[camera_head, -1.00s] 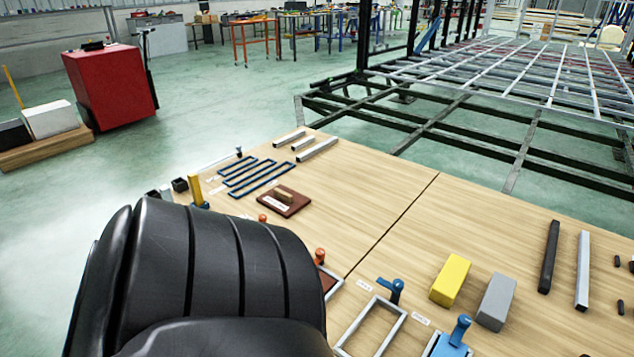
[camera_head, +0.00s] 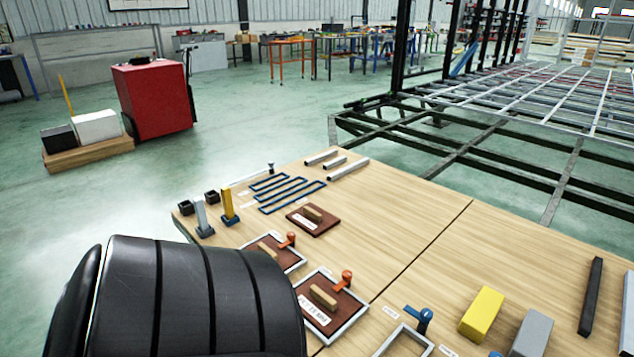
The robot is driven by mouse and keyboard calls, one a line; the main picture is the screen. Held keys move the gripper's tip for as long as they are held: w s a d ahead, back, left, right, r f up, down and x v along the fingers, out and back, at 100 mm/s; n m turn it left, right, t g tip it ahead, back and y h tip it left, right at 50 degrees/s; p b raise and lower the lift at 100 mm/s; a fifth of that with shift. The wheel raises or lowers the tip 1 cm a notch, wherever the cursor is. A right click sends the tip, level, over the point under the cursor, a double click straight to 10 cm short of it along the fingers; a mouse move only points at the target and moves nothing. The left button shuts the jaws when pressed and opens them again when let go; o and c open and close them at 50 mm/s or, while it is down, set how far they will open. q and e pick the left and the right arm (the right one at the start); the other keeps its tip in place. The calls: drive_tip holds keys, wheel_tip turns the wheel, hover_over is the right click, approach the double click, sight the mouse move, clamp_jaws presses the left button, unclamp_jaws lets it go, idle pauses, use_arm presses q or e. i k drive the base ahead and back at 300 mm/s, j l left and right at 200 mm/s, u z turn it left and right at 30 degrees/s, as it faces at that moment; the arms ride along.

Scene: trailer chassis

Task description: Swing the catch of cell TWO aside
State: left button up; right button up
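Several framed cells lie along the near edge of the table. One pale frame (camera_head: 344,328) holds a brown lid with a wooden handle, and an orange catch (camera_head: 345,280) stands at its far corner, its arm pointing toward the lid. Behind it, another brown-lidded cell (camera_head: 257,250) has an orange catch (camera_head: 287,240). To the right, a frame (camera_head: 389,343) without a lid has a blue catch (camera_head: 424,319). I cannot read which cell is TWO. My black arm covers the lower left and may hide part of the cells. Neither gripper is in view.
A loose brown lid (camera_head: 325,226) lies behind the cells. Yellow (camera_head: 481,313) and grey blocks (camera_head: 532,334) and a black bar (camera_head: 591,297) lie right. The table's middle (camera_head: 400,210) is clear.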

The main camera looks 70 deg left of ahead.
sight(347, 275)
drive_tip(key=j+u, duration=0.1)
drive_tip(key=u, duration=0.65)
drive_tip(key=j+u, duration=0.15)
drive_tip(key=u, duration=0.65)
drive_tip(key=i+j+u, duration=0.1)
drive_tip(key=i+j, duration=0.3)
